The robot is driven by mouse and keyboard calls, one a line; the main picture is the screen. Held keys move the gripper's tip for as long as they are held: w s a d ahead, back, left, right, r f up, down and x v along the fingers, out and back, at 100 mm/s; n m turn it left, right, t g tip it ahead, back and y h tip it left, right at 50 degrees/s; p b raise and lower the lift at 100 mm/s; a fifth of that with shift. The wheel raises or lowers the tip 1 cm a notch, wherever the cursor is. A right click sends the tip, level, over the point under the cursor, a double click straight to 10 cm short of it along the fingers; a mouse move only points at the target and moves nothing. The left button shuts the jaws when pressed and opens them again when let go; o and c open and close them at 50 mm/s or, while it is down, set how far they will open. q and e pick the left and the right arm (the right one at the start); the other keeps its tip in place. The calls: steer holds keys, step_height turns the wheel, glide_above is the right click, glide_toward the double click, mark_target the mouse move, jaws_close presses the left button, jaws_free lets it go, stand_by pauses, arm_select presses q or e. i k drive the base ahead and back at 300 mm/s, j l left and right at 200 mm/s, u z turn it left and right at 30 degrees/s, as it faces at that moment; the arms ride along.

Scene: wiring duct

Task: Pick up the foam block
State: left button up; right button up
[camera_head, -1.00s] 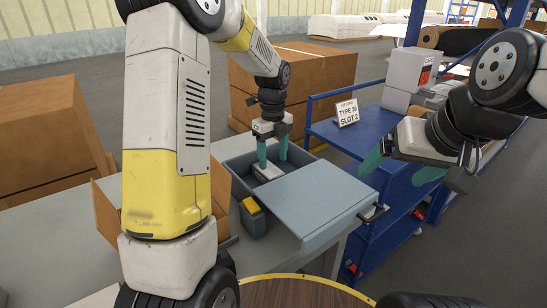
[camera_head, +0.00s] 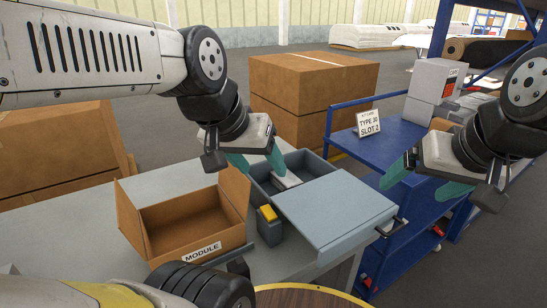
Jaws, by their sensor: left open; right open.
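A pale block (camera_head: 286,181), which looks like the foam block, lies inside the open part of the grey box (camera_head: 317,160) on the workbench. It is partly hidden by the box wall and a fingertip. My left gripper (camera_head: 258,164) has its teal fingers spread and empty, above and left of the block at the box's left edge. My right gripper (camera_head: 425,182) is open and empty, off to the right in front of the blue cart, away from the block.
A grey lid (camera_head: 335,208) covers the box's front part. A small yellow-topped grey container (camera_head: 268,222) stands beside it. An open carton marked MODULE (camera_head: 190,222) sits left. A blue cart (camera_head: 385,150) with a "TYPE 30 SLOT 2" sign (camera_head: 369,123) stands right. Large cartons (camera_head: 310,95) stand behind.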

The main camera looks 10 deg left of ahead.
mark_target(238, 266)
steer(key=u, duration=0.35)
steer(key=k+u, duration=0.15)
steer(key=u, duration=0.5)
steer(key=k+j+z, duration=0.1)
steer(key=k, duration=0.35)
